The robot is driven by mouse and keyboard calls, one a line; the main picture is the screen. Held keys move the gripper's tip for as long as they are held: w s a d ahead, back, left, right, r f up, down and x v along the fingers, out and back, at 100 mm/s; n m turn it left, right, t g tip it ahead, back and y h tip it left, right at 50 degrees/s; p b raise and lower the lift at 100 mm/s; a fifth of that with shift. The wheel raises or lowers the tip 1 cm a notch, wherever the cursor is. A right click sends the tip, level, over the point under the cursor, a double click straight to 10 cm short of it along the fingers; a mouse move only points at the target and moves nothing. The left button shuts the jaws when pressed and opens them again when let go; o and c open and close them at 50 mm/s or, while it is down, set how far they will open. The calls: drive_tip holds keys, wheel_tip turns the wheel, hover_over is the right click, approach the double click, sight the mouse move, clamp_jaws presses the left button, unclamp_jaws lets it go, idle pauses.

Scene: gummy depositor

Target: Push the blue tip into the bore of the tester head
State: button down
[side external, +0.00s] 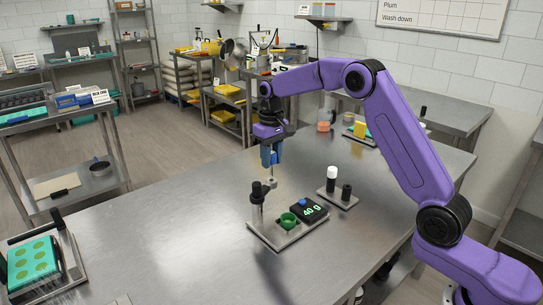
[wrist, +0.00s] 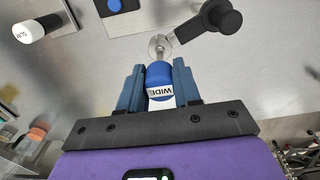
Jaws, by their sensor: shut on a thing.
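My gripper (side external: 271,158) is shut on the blue tip, pointing down above the table. In the wrist view the blue tip (wrist: 159,70) sits between the two blue-grey fingers, with a white band reading "WIDE". The tester head (side external: 271,183), a small pale metallic piece on a side arm, is just below my gripper. In the wrist view the tester head (wrist: 160,47) shows just beyond the blue tip's end, roughly in line with it. The tip partly hides the head, and I cannot tell whether they touch; the bore is not clearly visible.
The tester's black-knobbed post (side external: 257,192) stands beside the head. A small stand (side external: 338,200) to the right holds a white-topped post and a black post.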

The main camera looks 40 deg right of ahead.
sight(272, 178)
drive_tip(key=shift+f, duration=2.45)
drive_tip(key=c, duration=0.7)
unclamp_jaws()
wheel_tip(272, 178, up, 16)
drive_tip(key=shift+r, duration=0.7)
